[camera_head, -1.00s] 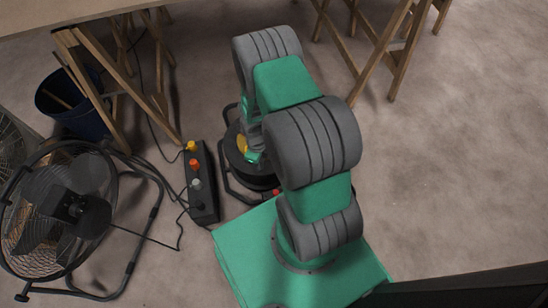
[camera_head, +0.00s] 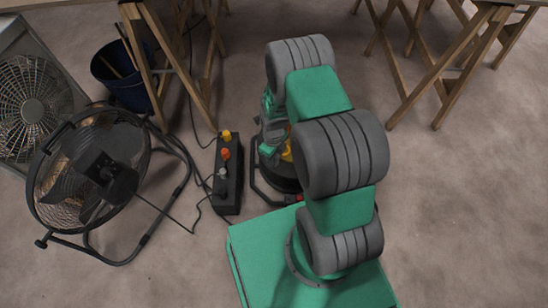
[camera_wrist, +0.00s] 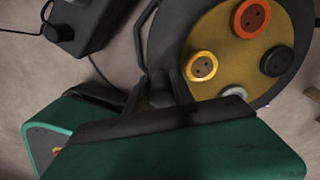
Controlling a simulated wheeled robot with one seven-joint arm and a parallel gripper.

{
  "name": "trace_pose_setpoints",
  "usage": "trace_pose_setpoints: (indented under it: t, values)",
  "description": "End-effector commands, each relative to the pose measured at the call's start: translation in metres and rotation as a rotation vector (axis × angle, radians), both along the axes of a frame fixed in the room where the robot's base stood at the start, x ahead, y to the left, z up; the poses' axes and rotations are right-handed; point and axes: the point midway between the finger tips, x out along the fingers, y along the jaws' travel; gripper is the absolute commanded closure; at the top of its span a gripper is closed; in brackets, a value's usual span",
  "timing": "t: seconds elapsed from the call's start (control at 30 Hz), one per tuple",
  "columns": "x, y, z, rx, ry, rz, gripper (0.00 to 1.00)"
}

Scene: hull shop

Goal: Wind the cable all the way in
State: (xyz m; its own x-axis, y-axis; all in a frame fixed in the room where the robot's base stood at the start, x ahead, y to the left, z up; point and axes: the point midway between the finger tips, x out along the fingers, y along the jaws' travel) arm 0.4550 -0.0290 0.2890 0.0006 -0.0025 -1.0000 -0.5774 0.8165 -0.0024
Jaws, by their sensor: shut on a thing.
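The cable reel (camera_head: 282,176) is a black drum in a tubular frame on the floor, partly hidden by my arm. In the wrist view its mustard face (camera_wrist: 225,60) carries orange, yellow, black and grey round sockets. My gripper (camera_head: 272,143) is over the reel's left side. In the wrist view its dark fingers (camera_wrist: 160,88) are shut on a small grey knob at the rim of the reel, which looks like the crank handle and is mostly hidden. How much cable is on the drum cannot be seen.
A black socket box (camera_head: 229,180) with coloured plugs stands left of the reel, with thin cables (camera_head: 197,215) on the floor. A black floor fan (camera_head: 105,170), a blue bucket (camera_head: 125,80) and wooden trestles (camera_head: 160,75) are further left and behind. The floor to the right is clear.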

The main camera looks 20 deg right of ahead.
Motion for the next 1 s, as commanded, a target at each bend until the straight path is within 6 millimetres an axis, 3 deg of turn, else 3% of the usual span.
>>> trace_pose_setpoints:
  t: [0.23, 0.27, 0.5, 0.77, 1.0]
  values:
    - [0.003, -0.001, 0.001, -0.002, -0.008, 0.000, 1.00]
    - [0.003, -0.001, 0.001, -0.002, -0.008, 0.000, 0.69]
    - [0.002, -0.001, 0.001, -0.002, -0.005, 0.001, 0.50]
    - [0.002, 0.000, 0.003, -0.001, -0.003, 0.001, 0.50]
    - [0.002, 0.000, 0.048, -0.002, -0.006, 0.001, 0.50]
